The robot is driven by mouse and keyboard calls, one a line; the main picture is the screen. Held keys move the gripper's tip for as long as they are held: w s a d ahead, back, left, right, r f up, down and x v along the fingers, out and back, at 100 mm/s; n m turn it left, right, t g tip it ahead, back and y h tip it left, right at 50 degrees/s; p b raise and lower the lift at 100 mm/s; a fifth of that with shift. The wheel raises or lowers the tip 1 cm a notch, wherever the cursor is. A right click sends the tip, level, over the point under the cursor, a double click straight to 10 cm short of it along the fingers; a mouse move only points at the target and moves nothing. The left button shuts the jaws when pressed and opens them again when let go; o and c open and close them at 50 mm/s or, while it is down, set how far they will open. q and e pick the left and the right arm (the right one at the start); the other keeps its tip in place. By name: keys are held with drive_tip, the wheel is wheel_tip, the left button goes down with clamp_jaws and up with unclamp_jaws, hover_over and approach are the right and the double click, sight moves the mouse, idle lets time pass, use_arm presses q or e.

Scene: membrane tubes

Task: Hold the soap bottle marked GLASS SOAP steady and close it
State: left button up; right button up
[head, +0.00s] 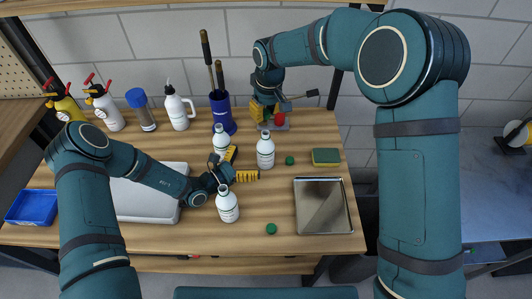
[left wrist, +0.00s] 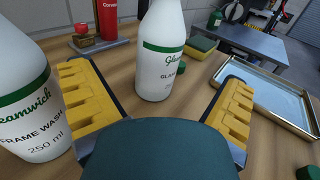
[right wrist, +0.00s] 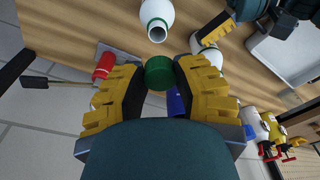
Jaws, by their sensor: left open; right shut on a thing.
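The white GLASS SOAP bottle (head: 265,153) stands upright and uncapped; in the left wrist view its label (left wrist: 162,62) reads "GLA…" and is partly cut off. My left gripper (head: 246,165) is open, with its fingers pointing at this bottle; the bottle stands ahead between them, apparently untouched. My right gripper (head: 264,108) is above and behind the bottle. It is shut on a green cap (right wrist: 159,73), apart from the bottle's open mouth (right wrist: 157,33). A FRAME WASH bottle (left wrist: 25,100) stands close beside my left gripper's left finger.
Another white bottle (head: 227,205) stands in front of my left gripper. Loose green caps (head: 290,160) (head: 271,228) lie on the table. A sponge (head: 326,156) and metal tray (head: 298,215) are at right. A blue tool cup (head: 222,113) and spray bottles are at the back.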

sight(259, 154)
use_arm(q)
drive_tip(key=shift+x, duration=3.8)
drive_tip(key=c, duration=1.4)
